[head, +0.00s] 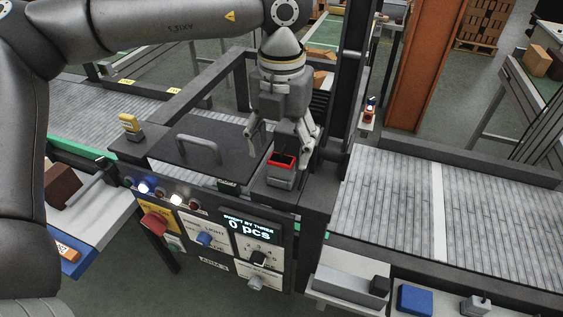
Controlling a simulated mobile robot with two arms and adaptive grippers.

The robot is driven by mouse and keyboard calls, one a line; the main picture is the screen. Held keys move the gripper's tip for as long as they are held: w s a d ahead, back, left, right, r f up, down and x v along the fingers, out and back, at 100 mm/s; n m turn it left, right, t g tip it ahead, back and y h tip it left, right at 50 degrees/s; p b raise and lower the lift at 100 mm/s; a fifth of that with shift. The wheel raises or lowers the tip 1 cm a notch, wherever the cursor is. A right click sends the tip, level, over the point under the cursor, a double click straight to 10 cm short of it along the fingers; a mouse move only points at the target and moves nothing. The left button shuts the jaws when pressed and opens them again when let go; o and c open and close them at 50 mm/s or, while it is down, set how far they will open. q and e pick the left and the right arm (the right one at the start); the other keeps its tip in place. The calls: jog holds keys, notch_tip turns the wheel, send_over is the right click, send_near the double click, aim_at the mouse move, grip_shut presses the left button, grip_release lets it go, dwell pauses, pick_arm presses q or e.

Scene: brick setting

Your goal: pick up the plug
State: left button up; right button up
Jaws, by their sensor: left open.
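My left gripper (278,147) comes down from above, open, with its fingers spread apart. Just below it, a small grey block with a red, hollow-looking top (282,162) sits on the machine's dark frame. Parts of the gripper overlap its upper edge, and I cannot tell whether they touch. I cannot tell whether this block is the plug or a socket. A similar grey piece with a yellow top (129,123) stands at the left corner of the frame. A small grey piece (475,304) lies on the right front shelf. My right gripper is not in view.
A dark lid with a grey handle (198,147) lies left of the gripper. A control panel (252,228) with knobs, lights and a display faces front. A dark post (352,90) rises close behind. A roller conveyor (400,205) extends right. A blue block (415,299) is on the shelf.

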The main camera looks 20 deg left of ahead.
aim_at(282, 159)
pick_arm(q)
notch_tip(282, 159, down, 3)
jog(key=shift+s+f+p, duration=0.1)
jog(key=shift+f+p, duration=0.05)
jog(key=shift+p, duration=0.65)
jog(key=shift+f, duration=0.4)
jog(key=shift+c, duration=0.5)
jog(key=c, duration=1.1)
jog(key=shift+r, duration=0.1)
